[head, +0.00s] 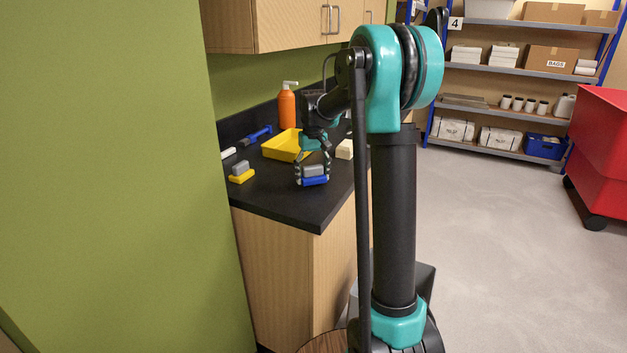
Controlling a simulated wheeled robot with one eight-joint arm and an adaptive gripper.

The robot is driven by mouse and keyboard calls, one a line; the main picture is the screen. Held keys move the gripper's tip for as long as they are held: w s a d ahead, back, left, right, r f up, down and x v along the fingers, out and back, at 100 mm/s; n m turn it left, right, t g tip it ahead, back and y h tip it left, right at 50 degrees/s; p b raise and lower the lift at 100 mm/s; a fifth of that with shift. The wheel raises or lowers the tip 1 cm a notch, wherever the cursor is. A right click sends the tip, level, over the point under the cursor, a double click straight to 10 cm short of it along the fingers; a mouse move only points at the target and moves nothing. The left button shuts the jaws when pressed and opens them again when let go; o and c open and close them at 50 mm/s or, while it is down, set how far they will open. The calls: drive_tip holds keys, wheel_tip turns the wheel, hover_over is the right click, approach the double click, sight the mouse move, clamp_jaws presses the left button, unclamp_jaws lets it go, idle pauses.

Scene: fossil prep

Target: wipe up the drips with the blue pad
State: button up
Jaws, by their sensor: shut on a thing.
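The blue pad (314,181) has a grey block-shaped grip on top and is at the dark counter (285,203), near its front part. My gripper (313,168) points down and is shut on the pad's grey grip. Whether the pad touches the counter or hovers just above it is hard to tell. A second pad, yellow with a grey grip (241,173), sits on the counter to the left. I cannot make out any drips on the dark surface; some of the counter is hidden behind my arm.
A yellow tray (274,152) lies behind my gripper. An orange pump bottle (287,108), a blue tool (254,136) and a white item (228,153) stand or lie toward the back. A cream block (345,149) is right of my gripper.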

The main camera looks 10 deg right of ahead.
wheel_tip(320, 180, up, 7)
drive_tip(key=shift+f, duration=0.1)
idle(0.3)
drive_tip(key=shift+d, duration=0.1)
idle(0.3)
